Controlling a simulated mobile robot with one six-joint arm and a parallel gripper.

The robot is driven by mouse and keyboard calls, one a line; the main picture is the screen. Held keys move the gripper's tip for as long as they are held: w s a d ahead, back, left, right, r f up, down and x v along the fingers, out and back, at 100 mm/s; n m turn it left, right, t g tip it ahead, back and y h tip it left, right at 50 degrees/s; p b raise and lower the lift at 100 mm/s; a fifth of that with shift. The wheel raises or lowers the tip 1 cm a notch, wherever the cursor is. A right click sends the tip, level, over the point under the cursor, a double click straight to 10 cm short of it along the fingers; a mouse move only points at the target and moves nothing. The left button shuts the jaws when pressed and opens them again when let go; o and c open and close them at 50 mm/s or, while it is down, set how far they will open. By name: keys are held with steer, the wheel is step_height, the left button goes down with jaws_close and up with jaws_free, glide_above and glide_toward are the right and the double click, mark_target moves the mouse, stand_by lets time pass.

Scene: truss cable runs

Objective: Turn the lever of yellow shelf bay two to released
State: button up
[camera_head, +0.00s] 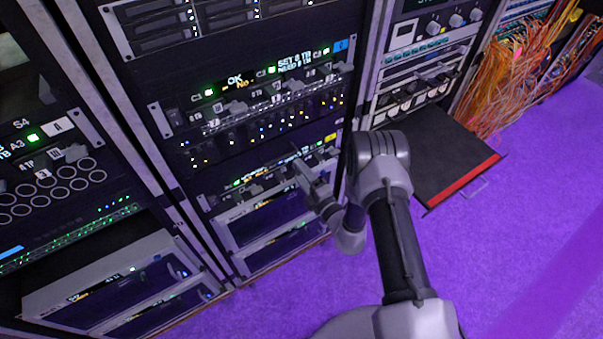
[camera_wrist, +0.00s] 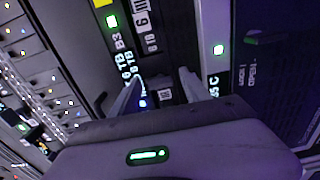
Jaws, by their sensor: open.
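The yellow shelf (camera_head: 243,186) is the low row in the middle rack, with a yellow tag (camera_head: 331,138) at its right end. Several small grey levers sit along it; one lever (camera_head: 255,189) shows left of my gripper. I cannot read which bay is two or how its lever is turned. My gripper (camera_head: 299,165) is at the right part of this shelf and hides some of it. In the wrist view my gripper (camera_wrist: 160,77) is open, its fingers close to the panel labelled B3 (camera_wrist: 117,40) with a green light. I cannot tell whether they touch a lever.
A blue-tagged shelf (camera_head: 260,90) with its own levers is above. A black drawer (camera_head: 440,155) with a red front edge sticks out at right. Orange cables (camera_head: 505,85) hang farther right. The purple floor (camera_head: 500,240) is clear in front.

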steer(key=p+v, duration=0.4)
steer(key=v, duration=1.3)
steer(key=shift+s+d, duration=0.2)
